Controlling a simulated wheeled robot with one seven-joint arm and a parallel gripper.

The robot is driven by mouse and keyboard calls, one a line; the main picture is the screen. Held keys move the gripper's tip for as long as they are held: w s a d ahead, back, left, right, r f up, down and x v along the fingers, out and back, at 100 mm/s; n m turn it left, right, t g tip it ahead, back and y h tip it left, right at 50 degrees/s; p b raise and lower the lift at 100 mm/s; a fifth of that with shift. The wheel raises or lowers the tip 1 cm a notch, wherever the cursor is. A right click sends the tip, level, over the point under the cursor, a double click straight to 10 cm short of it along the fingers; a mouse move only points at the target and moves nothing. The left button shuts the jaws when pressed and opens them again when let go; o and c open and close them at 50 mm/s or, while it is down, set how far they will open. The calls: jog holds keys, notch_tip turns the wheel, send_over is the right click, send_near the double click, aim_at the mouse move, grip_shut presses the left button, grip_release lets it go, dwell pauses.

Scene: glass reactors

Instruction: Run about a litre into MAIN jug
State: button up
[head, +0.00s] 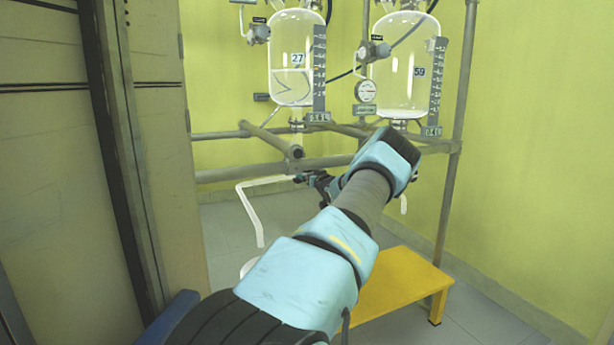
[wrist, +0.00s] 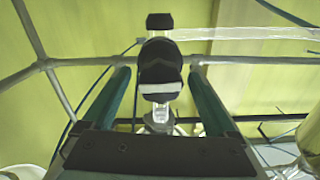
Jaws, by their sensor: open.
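Glass reactor 27 (head: 291,55) hangs on the frame, with a liquid line across its middle. Its drain runs down to a valve, mostly behind my arm in the head view. In the wrist view the black valve knob (wrist: 160,62) with a white bar shows on a glass tube. My gripper (wrist: 160,75) is open, its teal fingers on either side of the knob; contact cannot be told. It also shows small in the head view (head: 318,180). A bent glass outlet tube (head: 250,215) slopes down left. A white rim (head: 248,266) shows partly behind my arm; no MAIN label is readable.
Glass reactor 59 (head: 402,75) with a round gauge (head: 366,91) hangs to the right. Grey frame pipes (head: 270,139) cross around my gripper. A yellow stool (head: 400,285) stands on the floor below. A panelled wall (head: 50,180) closes the left side.

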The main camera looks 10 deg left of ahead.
jog(key=shift+w+a, duration=0.2)
jog(key=shift+w, duration=0.1)
jog(key=shift+c, duration=0.4)
jog(key=c, duration=1.3)
jog(key=shift+n, duration=0.4)
jog(key=n+b, duration=0.4)
jog(key=n, duration=0.1)
jog(key=shift+a+f, duration=0.1)
jog(key=shift+f, duration=0.05)
jog(key=n+b, duration=0.4)
jog(key=n, duration=0.1)
jog(key=shift+s+n, duration=0.1)
jog(key=shift+n, duration=0.3)
jog(key=n+b, duration=0.4)
jog(key=n, duration=0.1)
jog(key=shift+f, duration=0.15)
jog(key=n+b, duration=0.4)
jog(key=n, duration=0.1)
jog(key=shift+b, duration=0.4)
